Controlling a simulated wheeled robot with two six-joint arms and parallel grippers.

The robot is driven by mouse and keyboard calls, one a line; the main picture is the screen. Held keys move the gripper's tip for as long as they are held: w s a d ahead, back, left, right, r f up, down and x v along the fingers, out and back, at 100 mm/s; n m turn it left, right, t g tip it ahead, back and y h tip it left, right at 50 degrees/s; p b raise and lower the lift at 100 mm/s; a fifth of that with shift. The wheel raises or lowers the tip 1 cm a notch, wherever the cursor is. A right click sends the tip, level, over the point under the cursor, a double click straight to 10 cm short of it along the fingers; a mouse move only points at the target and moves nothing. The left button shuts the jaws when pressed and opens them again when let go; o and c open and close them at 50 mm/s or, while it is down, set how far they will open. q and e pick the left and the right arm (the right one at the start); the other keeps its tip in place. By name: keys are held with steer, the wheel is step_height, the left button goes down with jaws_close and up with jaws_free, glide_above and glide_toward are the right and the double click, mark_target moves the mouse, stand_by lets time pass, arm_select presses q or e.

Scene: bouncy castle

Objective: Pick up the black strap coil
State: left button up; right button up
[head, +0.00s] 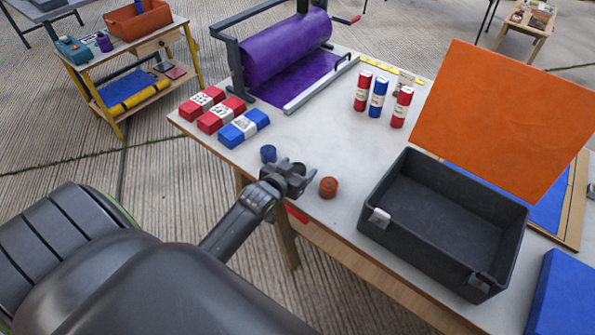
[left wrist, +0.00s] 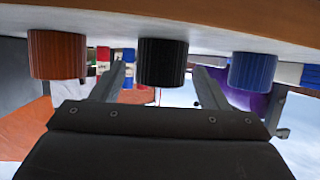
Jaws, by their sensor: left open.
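The black strap coil (left wrist: 162,62) stands on the table between an orange coil (left wrist: 57,54) and a blue coil (left wrist: 252,71) in the left wrist view, which is upside down. My left gripper (head: 296,178) is open at the table's near edge, its fingers to either side of the black coil as seen from the wrist. How deep the coil lies between them I cannot tell. In the head view the gripper hides the black coil; the blue coil (head: 268,153) shows to its left and the orange coil (head: 328,187) to its right. My right gripper is out of view.
A dark open bin (head: 374,225) stands right of the coils on the table (head: 318,125). Red and blue rolls (head: 378,96) stand behind. Wrapped red and blue packs (head: 243,125) lie at left, near a purple roll (head: 286,50). The table centre is clear.

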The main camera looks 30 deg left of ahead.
arm_select(q)
steer(key=shift+x, duration=1.1)
steer(key=shift+c, duration=0.5)
steer(key=c, duration=1)
steer(key=shift+r, duration=0.1)
